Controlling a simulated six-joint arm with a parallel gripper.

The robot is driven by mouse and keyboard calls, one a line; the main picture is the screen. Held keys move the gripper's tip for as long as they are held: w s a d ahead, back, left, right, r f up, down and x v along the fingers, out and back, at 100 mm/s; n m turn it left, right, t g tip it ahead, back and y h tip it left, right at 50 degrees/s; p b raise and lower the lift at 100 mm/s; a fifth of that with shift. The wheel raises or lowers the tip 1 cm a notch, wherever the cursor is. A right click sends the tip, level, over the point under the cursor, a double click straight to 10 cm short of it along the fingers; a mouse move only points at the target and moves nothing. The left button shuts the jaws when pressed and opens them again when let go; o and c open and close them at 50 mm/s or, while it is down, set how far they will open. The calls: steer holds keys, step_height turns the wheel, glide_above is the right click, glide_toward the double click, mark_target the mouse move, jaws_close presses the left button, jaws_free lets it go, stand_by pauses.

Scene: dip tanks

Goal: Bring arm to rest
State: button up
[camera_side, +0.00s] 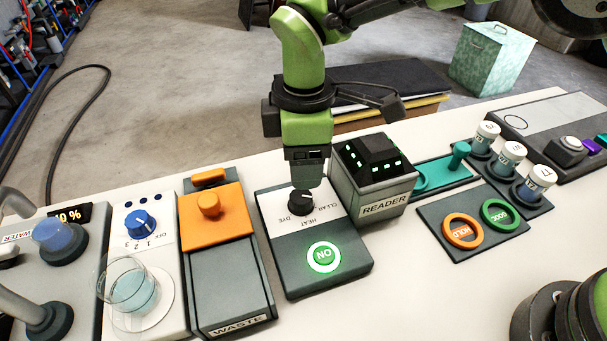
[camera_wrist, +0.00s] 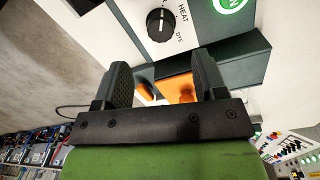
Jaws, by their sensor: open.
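My gripper (camera_side: 306,172) points down over the back of the white and dark panel (camera_side: 335,276) with the green lit ON button (camera_side: 323,256). In the side view its tip is close above the black knob (camera_side: 301,203), overlapping its top. In the wrist view the two dark fingers of my gripper (camera_wrist: 163,66) stand apart with nothing between them. The knob (camera_wrist: 160,25) lies beyond the fingertips there, clear of them.
Left of the panel stand the orange-topped WASTE bin (camera_side: 233,285) and a glass beaker (camera_side: 131,285) of bluish liquid. The READER box (camera_side: 372,175) is close on the right. White-capped bottles (camera_side: 508,156) stand further right. The white table front (camera_side: 420,300) is clear.

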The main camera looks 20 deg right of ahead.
steer(key=shift+r, duration=0.85)
